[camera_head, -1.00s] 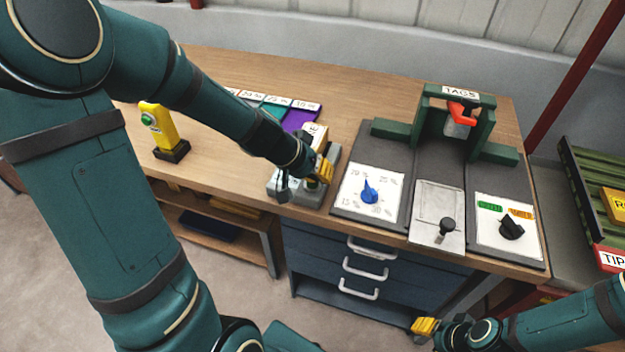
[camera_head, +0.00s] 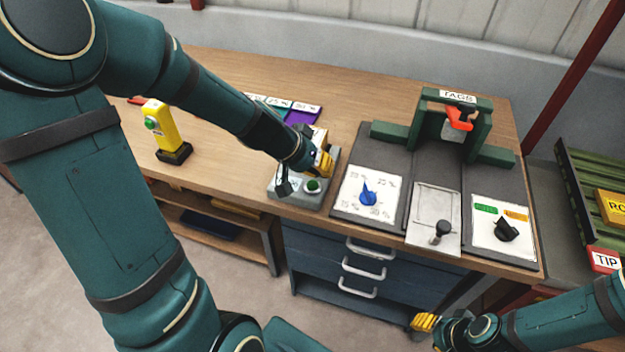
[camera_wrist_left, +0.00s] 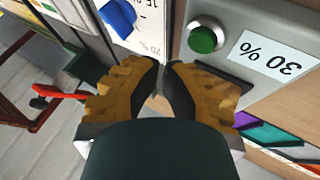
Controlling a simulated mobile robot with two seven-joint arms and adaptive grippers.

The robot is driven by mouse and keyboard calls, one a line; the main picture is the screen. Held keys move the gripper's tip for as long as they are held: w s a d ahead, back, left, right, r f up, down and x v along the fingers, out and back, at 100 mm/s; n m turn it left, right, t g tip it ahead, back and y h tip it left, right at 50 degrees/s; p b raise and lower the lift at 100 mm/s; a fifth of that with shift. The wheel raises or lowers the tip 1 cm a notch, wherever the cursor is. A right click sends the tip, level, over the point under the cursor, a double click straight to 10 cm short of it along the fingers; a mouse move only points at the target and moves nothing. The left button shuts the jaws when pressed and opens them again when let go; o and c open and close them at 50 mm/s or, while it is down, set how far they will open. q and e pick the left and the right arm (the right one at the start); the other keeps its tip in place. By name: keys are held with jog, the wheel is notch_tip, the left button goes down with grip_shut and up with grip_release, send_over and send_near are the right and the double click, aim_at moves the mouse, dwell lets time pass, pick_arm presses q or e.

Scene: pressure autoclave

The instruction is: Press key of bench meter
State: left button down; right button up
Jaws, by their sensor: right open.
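The bench meter (camera_head: 290,189) is a grey box near the front edge of the wooden bench, partly hidden by my left gripper. Its round green key (camera_head: 313,186) is uncovered in the head view. In the left wrist view the green key (camera_wrist_left: 203,38) sits in a silver ring beside a white display (camera_wrist_left: 268,55) reading 30 %. My left gripper (camera_head: 323,163) is just behind the key; in the left wrist view its dark fingertips (camera_wrist_left: 163,77) are together, empty and apart from the key. My right gripper (camera_head: 425,322) is empty, low in front of the drawers.
A dial panel with a blue knob (camera_head: 368,195) stands right of the meter, then a plate with a black-knobbed lever (camera_head: 440,231) and a black switch (camera_head: 506,230). A green TAGS frame (camera_head: 485,130) stands behind. A yellow post (camera_head: 160,125) with a green button stands left.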

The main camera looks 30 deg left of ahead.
aim_at(319, 189)
pick_arm(q)
notch_tip(319, 189, up, 4)
jog(key=shift+f+p, duration=0.1)
jog(key=shift+p, duration=1.1)
dwell(2.0)
